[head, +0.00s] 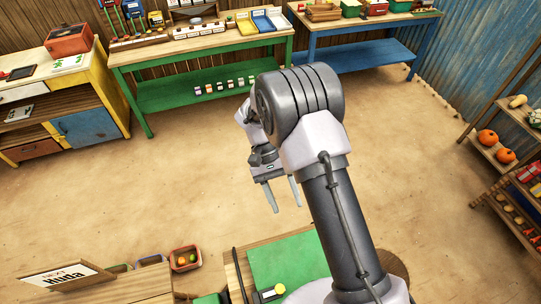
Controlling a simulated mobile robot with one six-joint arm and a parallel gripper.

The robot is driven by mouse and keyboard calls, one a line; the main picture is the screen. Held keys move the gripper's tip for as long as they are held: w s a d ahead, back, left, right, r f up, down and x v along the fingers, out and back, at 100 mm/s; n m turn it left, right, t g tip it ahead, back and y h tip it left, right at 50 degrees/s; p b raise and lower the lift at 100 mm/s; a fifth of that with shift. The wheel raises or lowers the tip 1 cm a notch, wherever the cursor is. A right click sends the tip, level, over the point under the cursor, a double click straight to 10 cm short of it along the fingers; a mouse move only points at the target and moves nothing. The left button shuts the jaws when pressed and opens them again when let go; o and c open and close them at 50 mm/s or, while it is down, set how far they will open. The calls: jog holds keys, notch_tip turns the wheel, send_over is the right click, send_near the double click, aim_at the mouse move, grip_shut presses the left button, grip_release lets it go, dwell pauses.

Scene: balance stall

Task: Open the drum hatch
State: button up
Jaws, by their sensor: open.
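My gripper (284,206) hangs from my arm near the middle of the head view, its two fingers pointing down and spread apart. Nothing is between the fingers, and open sandy floor shows behind them. I cannot make out a drum or its hatch in this view. My own arm covers part of the middle and lower right of the picture.
A green table (141,80) and a blue table (310,58) stand at the back. A yellow cabinet (107,75) is at the left, shelves of pumpkins (487,138) at the right. A green-topped bench (275,258) and a sign (65,276) are in front. The middle floor is clear.

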jog(key=p+v, duration=0.8)
jog(key=v, duration=0.4)
jog(key=shift+p, duration=0.3)
jog(key=shift+f, duration=0.15)
